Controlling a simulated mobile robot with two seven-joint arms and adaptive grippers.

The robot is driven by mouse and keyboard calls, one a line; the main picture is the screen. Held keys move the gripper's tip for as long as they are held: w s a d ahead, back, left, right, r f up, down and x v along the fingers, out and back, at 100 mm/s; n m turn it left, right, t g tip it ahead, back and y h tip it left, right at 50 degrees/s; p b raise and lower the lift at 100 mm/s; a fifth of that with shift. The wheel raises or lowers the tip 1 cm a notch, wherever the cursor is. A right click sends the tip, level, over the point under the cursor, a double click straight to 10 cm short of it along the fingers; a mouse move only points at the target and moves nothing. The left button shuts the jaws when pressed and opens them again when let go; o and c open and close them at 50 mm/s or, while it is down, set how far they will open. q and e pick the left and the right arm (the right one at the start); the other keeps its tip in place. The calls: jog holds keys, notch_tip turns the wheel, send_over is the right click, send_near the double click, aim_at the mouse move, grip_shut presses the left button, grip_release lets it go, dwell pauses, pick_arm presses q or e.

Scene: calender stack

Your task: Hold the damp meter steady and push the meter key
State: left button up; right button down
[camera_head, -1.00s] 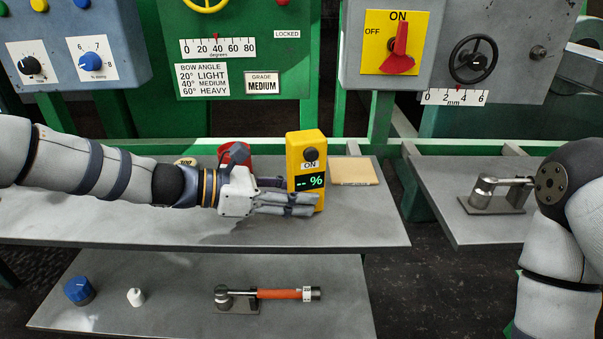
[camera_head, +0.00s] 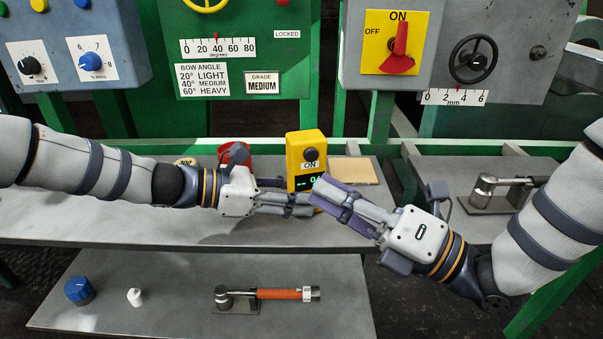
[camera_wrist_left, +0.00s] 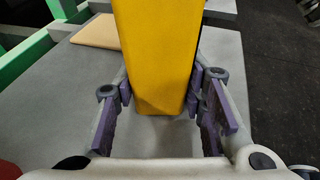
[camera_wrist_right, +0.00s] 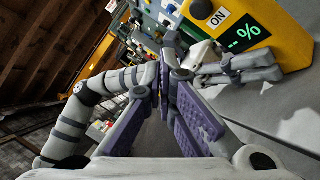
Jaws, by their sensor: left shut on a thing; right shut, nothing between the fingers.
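The damp meter (camera_head: 305,150) is a yellow upright box with a dark round key (camera_head: 312,154) above an ON label and a dark display. The display reads "-- %" in the right wrist view (camera_wrist_right: 245,36). My left gripper (camera_head: 300,205) is shut on the meter's lower part from the left; the left wrist view shows its yellow body (camera_wrist_left: 158,55) between the purple-padded fingers. My right gripper (camera_head: 322,188) is shut and empty, its fingertips in front of the display's lower right, below the key. Whether the fingertips touch the meter cannot be told.
A tan block (camera_head: 355,170) lies right of the meter, and a red container (camera_head: 228,158) stands behind my left wrist. A metal fixture (camera_head: 490,193) sits on the right table. The lower shelf (camera_head: 190,270) holds a blue knob, a white piece and an orange-handled tool.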

pick_arm(q)
jog(key=shift+f, duration=0.15)
pick_arm(e)
jog(key=shift+w+a, duration=0.25)
jog(key=shift+w, duration=0.55)
jog(key=shift+w+a, duration=0.2)
jog(key=shift+w, duration=0.65)
jog(key=shift+w+a, duration=0.25)
jog(key=shift+w, duration=0.55)
jog(key=shift+f, duration=0.1)
jog(key=shift+w+a, duration=0.1)
jog(key=shift+w, duration=0.3)
jog(key=shift+s, duration=0.1)
jog(key=s+d, duration=0.2)
jog(key=s, duration=0.4)
jog(key=shift+s, duration=0.2)
